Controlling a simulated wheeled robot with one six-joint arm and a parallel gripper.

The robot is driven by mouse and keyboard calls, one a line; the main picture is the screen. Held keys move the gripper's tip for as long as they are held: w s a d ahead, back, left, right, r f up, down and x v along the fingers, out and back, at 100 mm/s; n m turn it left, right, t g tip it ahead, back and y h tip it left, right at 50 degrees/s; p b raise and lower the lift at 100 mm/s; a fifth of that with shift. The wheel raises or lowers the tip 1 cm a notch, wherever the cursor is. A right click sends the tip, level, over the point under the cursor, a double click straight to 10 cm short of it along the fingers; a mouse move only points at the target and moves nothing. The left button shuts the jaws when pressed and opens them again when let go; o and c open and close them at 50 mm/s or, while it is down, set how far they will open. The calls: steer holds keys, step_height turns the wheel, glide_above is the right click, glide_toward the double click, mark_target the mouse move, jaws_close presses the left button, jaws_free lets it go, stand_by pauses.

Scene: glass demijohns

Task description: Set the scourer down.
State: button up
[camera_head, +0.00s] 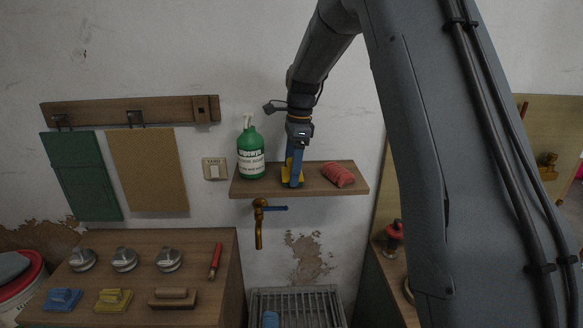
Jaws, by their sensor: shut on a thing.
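My gripper (294,172) has blue fingers and points down over the wooden wall shelf (318,190). It is shut on a small yellow thing that I take to be the scourer (286,174), which shows on both sides of the fingers. Its lower edge is at or just above the shelf board; I cannot tell whether it touches. The fingers hide its middle.
A green bottle (251,153) with a white label stands left on the shelf, and a red ribbed block (338,174) lies at right, close to my gripper. A brass tap (259,225) is below. A bench (200,255) holds brushes and metal knobs.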

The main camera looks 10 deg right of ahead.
steer(key=o, duration=0.9)
steer(key=shift+o, duration=0.2)
steer(key=r+b, duration=0.1)
steer(key=r, duration=0.3)
steer(key=d+r+b, duration=0.1)
steer(key=r+b, duration=0.1)
steer(key=r, duration=0.2)
steer(key=r+b, duration=0.1)
steer(key=r, duration=0.3)
steer(key=shift+d+r, duration=0.15)
steer(key=shift+d, duration=0.1)
